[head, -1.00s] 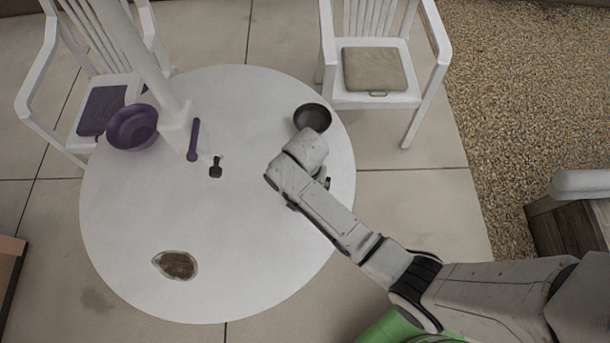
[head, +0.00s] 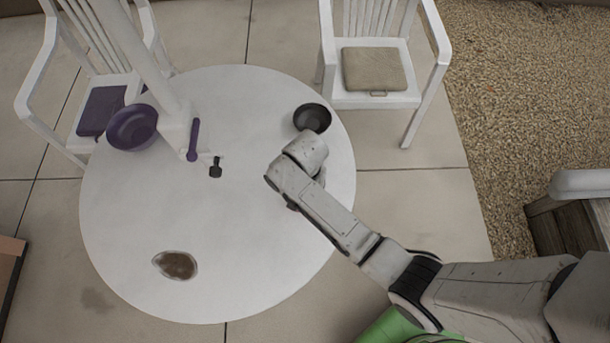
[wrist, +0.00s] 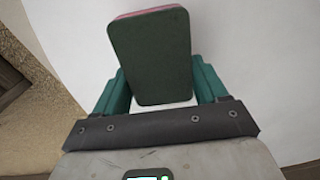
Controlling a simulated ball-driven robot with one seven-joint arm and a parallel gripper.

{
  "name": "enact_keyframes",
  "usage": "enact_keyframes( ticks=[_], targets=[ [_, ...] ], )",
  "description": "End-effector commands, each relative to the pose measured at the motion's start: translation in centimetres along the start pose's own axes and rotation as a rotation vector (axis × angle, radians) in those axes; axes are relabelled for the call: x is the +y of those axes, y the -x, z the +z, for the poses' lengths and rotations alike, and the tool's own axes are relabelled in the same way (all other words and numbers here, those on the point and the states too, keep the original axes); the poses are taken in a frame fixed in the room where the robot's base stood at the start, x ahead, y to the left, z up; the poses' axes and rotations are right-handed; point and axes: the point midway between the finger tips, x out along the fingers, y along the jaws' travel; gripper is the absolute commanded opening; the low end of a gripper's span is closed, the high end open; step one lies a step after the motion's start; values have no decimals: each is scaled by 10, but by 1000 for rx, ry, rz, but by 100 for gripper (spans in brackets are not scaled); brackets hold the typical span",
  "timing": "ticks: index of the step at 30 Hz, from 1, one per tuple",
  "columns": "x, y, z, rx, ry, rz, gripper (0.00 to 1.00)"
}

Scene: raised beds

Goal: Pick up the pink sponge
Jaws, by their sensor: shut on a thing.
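The pink sponge (wrist: 150,55) fills the middle of the wrist view, a block with a dark green scouring face towards the camera and a thin pink edge showing at its far end. The teal fingers of my gripper (wrist: 159,88) stand on both sides of its near half and are shut on it. Behind it is the white table top; I cannot tell whether the sponge still touches it. In the head view my own arm hides the sponge and the fingers, over the right part of the round white table (head: 230,250).
A dark bowl (head: 312,118) stands just beyond my wrist. A purple bowl (head: 132,128), a purple utensil (head: 193,140) and a small dark object (head: 215,170) are near the white post. A brown dish (head: 177,265) is at front left. White chairs (head: 378,98) stand behind.

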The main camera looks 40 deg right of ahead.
Motion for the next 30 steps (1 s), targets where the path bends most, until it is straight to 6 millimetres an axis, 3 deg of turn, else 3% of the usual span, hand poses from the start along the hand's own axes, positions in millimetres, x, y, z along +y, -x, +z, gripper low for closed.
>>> enact_keyframes(
  ticks=[8,14,23,30],
  targets=[
    [0,7,0,1,0,-1,44],
    [-1,34,0,2,0,-3,44],
    [18,91,48,1,3,-3,44],
    [37,114,100,-1,3,-1,44]
  ],
)
